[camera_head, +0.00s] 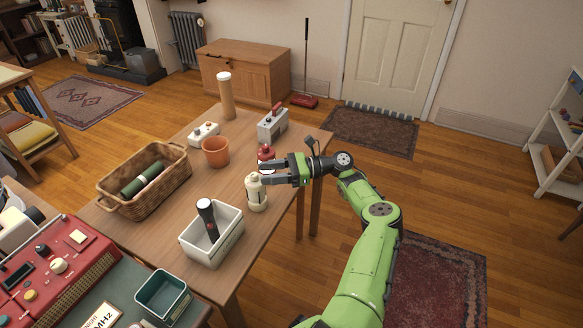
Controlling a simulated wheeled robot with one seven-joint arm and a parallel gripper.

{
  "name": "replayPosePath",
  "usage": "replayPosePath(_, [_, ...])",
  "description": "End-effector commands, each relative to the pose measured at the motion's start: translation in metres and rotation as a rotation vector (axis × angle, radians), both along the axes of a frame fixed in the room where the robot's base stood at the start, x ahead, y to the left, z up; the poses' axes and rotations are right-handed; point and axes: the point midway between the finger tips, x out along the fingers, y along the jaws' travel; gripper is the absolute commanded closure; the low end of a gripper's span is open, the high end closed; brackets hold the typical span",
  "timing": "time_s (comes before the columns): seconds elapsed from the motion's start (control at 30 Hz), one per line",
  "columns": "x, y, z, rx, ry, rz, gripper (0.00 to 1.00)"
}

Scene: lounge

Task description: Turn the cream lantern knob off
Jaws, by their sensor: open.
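The cream lantern (257,196) stands upright on the wooden table (222,183), near its right edge. Its knob is too small to make out. My gripper (263,174) is open, its dark fingers pointing left at the lantern's top. They overlap the top in this view, and I cannot tell whether they touch it. A red lantern-like object (266,155) stands just behind the fingers, its lower part hidden by them.
A white bin (229,249) with a black flashlight stands in front of the lantern. A wicker basket (128,207) and a terracotta pot (216,152) are to the left. A grey box (272,124) and a white switch box (204,133) are behind. Floor lies open right of the table.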

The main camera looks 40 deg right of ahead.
Motion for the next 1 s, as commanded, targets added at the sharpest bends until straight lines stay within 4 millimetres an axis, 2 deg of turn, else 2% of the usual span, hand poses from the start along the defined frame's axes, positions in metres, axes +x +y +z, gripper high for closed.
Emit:
replayPosePath(0.03, [-0.009,-0.013,0.002,0.005,-0.003,-0.008,0.52])
replayPosePath(0.2, [-0.037,-0.053,0.001,0.005,-0.003,-0.008,0.52])
replayPosePath(0.3, [-0.051,-0.072,0.0,0.003,-0.002,-0.007,0.52])
replayPosePath(0.4, [-0.057,-0.083,-0.002,-0.004,0.002,-0.002,0.52])
replayPosePath(0.6, [-0.066,-0.091,0.0,0.002,-0.002,0.0,0.52])
replayPosePath(1.0, [-0.066,-0.091,0.0,0.002,-0.001,0.001,0.52])
